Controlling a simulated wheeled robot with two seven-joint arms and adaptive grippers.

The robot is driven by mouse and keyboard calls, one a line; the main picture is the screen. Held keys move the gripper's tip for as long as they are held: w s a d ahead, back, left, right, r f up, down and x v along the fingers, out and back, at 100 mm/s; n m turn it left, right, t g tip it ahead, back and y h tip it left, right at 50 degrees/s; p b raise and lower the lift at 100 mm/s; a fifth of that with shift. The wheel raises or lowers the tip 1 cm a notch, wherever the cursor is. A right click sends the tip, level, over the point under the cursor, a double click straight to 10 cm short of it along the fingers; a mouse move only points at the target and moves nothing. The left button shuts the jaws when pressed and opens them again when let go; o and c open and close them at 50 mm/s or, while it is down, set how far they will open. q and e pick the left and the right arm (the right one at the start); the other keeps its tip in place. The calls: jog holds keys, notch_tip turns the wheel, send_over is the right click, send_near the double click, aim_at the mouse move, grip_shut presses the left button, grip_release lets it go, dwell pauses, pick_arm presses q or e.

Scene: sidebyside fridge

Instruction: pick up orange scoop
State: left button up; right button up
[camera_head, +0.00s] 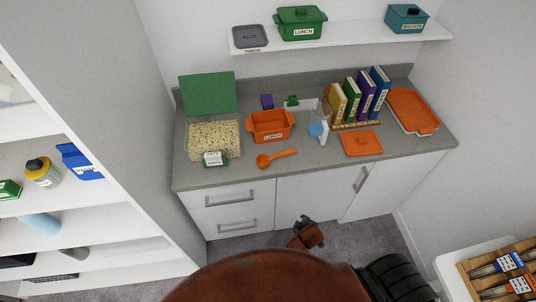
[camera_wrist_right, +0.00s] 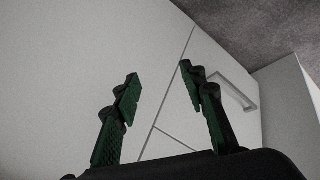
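The orange scoop (camera_head: 275,158) lies on the grey counter (camera_head: 220,177) near its front edge, with its bowl to the left and its handle pointing right. Nothing touches it. My right gripper (camera_wrist_right: 160,82) shows in the right wrist view with its two dark green fingers spread apart and nothing between them. It faces the pale cabinet fronts, and the scoop is not in that view. My left gripper is not in view. In the head view a small reddish-brown part of mine shows before the cabinets; I cannot tell which part.
An orange lunch bin (camera_head: 270,126) stands behind the scoop. A clear box of pale pieces (camera_head: 214,138) is to the left, and an orange lid (camera_head: 361,143) to the right. Books (camera_head: 352,100) stand at the back right. A cabinet handle (camera_wrist_right: 236,90) juts out near my right gripper.

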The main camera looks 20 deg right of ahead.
aim_at(292, 152)
jog(key=w+r+n+t+h+p, duration=0.1)
jog(key=w+r, duration=0.4)
jog(key=r, duration=0.5)
jog(key=w+d+r+n+t+h+p, duration=0.1)
jog(key=w+r+n, duration=0.3)
jog(key=r, duration=0.7)
jog(key=w+d+r+n+t+h+p, duration=0.1)
jog(key=w+r+n+t+p, duration=0.1)
jog(key=w+r, duration=0.5)
jog(key=shift+w+r+n+t+p, duration=0.2)
jog(key=shift+r+n+p, duration=0.15)
jog(key=shift+r, duration=0.55)
jog(key=shift+w+r+n+t+p, duration=0.1)
jog(key=shift+r+n+t+p, duration=0.25)
jog(key=shift+r, duration=0.55)
jog(key=x, duration=0.7)
jog(key=shift+w+a, duration=0.15)
jog(key=shift+c, duration=0.5)
grip_shut()
